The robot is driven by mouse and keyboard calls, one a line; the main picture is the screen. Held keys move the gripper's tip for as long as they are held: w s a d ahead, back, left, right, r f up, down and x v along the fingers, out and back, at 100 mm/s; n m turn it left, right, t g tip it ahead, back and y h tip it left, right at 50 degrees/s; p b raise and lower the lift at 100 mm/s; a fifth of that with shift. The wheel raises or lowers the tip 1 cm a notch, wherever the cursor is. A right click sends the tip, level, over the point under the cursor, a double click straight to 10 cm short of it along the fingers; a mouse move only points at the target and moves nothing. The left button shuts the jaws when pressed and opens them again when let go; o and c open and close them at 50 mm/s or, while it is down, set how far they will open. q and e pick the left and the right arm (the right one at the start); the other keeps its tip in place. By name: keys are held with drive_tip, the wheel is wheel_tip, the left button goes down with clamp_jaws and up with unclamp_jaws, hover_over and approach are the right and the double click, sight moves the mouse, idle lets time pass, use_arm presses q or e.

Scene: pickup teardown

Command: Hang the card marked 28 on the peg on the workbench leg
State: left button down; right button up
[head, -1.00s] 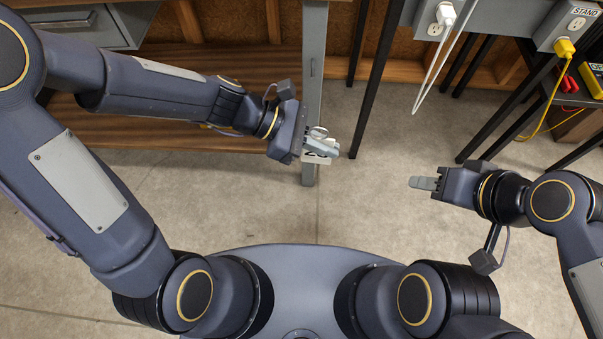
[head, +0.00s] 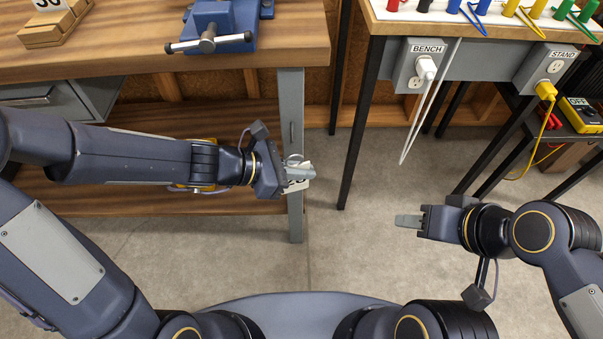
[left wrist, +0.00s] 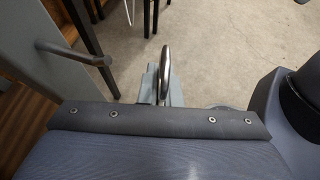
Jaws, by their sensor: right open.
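The white card (head: 298,185) hangs at my left gripper (head: 300,172). Dark digits show on it, partly covered by the fingers. My left gripper is shut on the card's metal ring, which stands up between the fingers in the left wrist view (left wrist: 165,68). The grey workbench leg (head: 291,100) is behind the card in the head view. In the left wrist view the peg (left wrist: 75,53) is a grey rod with a rounded end, at the leg, left of the ring and apart from it. My right gripper (head: 410,221) is empty and open over the floor.
The wooden workbench (head: 120,60) carries a blue vise (head: 222,25) and a wooden block (head: 62,28) with a numbered card. A second table with black legs (head: 362,120) and outlets stands right, with white cables (head: 425,110) hanging. The floor between is clear.

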use_arm(q)
drive_tip(key=shift+w+f+p, duration=0.15)
drive_tip(key=shift+w+f, duration=0.1)
drive_tip(key=shift+w, duration=0.65)
drive_tip(key=shift+w+f+p, duration=0.1)
drive_tip(key=shift+w+f, duration=0.1)
drive_tip(key=shift+w, duration=0.65)
drive_tip(key=shift+w+f+p, duration=0.15)
drive_tip(key=shift+w+f, duration=0.1)
drive_tip(key=shift+w, duration=0.65)
drive_tip(key=c, duration=1.6)
unclamp_jaws()
drive_tip(key=shift+o, duration=0.2)
